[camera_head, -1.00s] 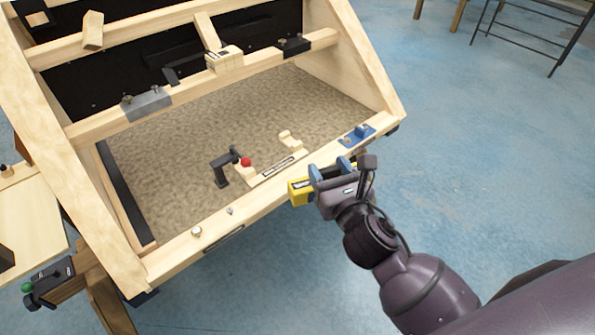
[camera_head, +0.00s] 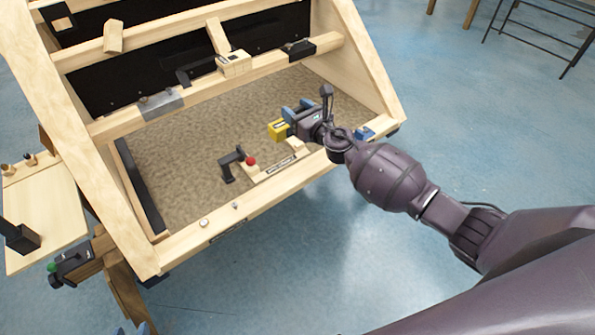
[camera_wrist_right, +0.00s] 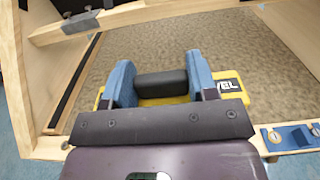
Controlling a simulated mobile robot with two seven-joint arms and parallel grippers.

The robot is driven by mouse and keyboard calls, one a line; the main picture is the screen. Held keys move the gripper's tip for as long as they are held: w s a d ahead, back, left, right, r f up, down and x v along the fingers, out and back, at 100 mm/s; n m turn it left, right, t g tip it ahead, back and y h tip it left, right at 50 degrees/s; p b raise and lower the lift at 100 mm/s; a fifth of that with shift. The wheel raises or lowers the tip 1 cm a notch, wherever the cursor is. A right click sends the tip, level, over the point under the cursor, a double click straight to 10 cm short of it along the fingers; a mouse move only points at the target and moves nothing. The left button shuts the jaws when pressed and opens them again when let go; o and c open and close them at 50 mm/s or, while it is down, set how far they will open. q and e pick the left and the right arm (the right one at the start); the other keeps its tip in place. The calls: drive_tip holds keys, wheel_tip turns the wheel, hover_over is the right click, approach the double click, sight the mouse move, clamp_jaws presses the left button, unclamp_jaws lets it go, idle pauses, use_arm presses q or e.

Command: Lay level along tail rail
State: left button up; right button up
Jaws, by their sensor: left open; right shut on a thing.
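The yellow level (camera_head: 277,131) is in my right gripper (camera_head: 290,119), which is shut on it. They are above the brown panel, inside the frame and beyond the tail rail (camera_head: 180,249), the light wooden rail along the near edge. In the right wrist view, the level (camera_wrist_right: 233,85) lies crosswise between the blue fingers (camera_wrist_right: 163,84), with part of its lettering showing. The gripper hides its middle. Only small blue tips of my left gripper (camera_head: 148,331) show at the bottom edge; it is open, with the rest out of frame.
A black clamp with a red knob (camera_head: 230,166) and a small wooden piece (camera_head: 296,146) stand near the tail rail. A blue bracket (camera_head: 364,132) sits at its right end, close to my arm. A side table (camera_head: 45,215) is at left. Open blue floor lies right.

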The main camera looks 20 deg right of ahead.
use_arm(q)
wheel_tip(320, 180, down, 10)
drive_tip(key=b, duration=1.1)
drive_tip(key=shift+w+d+g, duration=0.25)
drive_tip(key=shift+d+g, duration=0.15)
drive_tip(key=shift+d, duration=0.05)
use_arm(e)
wheel_tip(320, 180, down, 16)
use_arm(q)
drive_tip(key=shift+f+b, duration=0.15)
drive_tip(key=shift+b, duration=0.2)
